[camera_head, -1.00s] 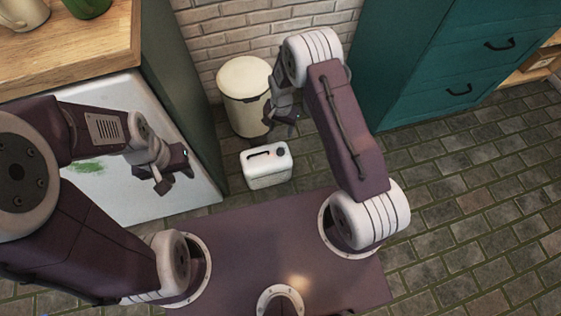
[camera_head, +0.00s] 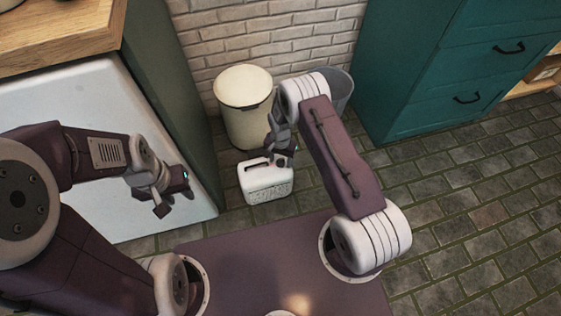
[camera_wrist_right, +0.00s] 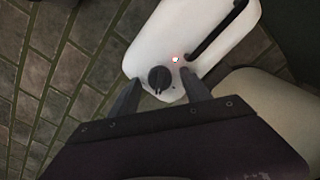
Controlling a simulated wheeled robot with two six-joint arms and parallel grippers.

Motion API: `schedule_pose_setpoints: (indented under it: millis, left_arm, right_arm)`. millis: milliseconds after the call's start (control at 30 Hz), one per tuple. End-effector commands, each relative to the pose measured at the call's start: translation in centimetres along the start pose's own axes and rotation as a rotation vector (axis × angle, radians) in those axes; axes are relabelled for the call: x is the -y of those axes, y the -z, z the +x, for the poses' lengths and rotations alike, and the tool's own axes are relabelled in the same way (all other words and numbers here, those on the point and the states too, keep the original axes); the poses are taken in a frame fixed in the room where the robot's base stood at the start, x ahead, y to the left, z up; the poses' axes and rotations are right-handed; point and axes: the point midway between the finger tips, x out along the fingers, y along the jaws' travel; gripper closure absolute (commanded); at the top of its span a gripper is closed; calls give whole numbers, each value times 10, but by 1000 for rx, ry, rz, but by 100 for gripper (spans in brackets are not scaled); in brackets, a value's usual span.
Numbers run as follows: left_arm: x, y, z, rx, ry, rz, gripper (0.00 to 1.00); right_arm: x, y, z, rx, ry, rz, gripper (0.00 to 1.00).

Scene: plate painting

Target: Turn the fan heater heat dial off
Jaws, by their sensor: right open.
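The fan heater (camera_head: 266,184) is a small white box with a dark slot handle and a grille, standing on the floor. In the right wrist view its white top (camera_wrist_right: 150,47) shows a black round heat dial (camera_wrist_right: 159,79) and a small red glowing light (camera_wrist_right: 176,59). My right gripper (camera_head: 286,158) is over the heater's top right end. In the right wrist view its open fingers (camera_wrist_right: 159,80) lie on either side of the dial; I cannot tell whether they touch it. My left gripper (camera_head: 175,201) is open and empty, in front of the white appliance.
A cream bin (camera_head: 245,108) stands just behind the heater against the brick wall. A grey bin (camera_head: 343,88) is partly hidden behind my right arm. A white appliance front (camera_head: 75,100) is at the left, teal drawers (camera_head: 440,75) at the right. Tiled floor (camera_head: 450,190) is clear at the right.

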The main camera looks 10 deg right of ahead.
Motion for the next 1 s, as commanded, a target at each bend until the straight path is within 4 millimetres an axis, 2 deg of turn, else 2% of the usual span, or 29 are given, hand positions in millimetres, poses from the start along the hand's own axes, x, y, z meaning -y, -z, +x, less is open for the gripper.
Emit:
schedule_pose_setpoints:
  millis: [133, 167, 333, 367, 667, 1000]
  left_arm:
    - [0, 0, -1, 0, 0, 0, 64]
    - [0, 0, -1, 0, 0, 0, 64]
    - [0, 0, -1, 0, 0, 0, 64]
    - [0, 0, -1, 0, 0, 0, 64]
    - [0, 0, -4, 0, 0, 0, 64]
    - [0, 2, -17, 0, 0, 0, 64]
  right_arm:
    - [0, 0, -1, 0, 0, 0, 44]
    - [0, 0, -1, 0, 0, 0, 50]
    - [0, 0, -1, 0, 0, 0, 97]
    - [0, 0, -1, 0, 0, 0, 100]
    - [0, 0, -2, 0, 0, -38, 100]
    - [0, 0, -3, 1, 0, -275, 100]
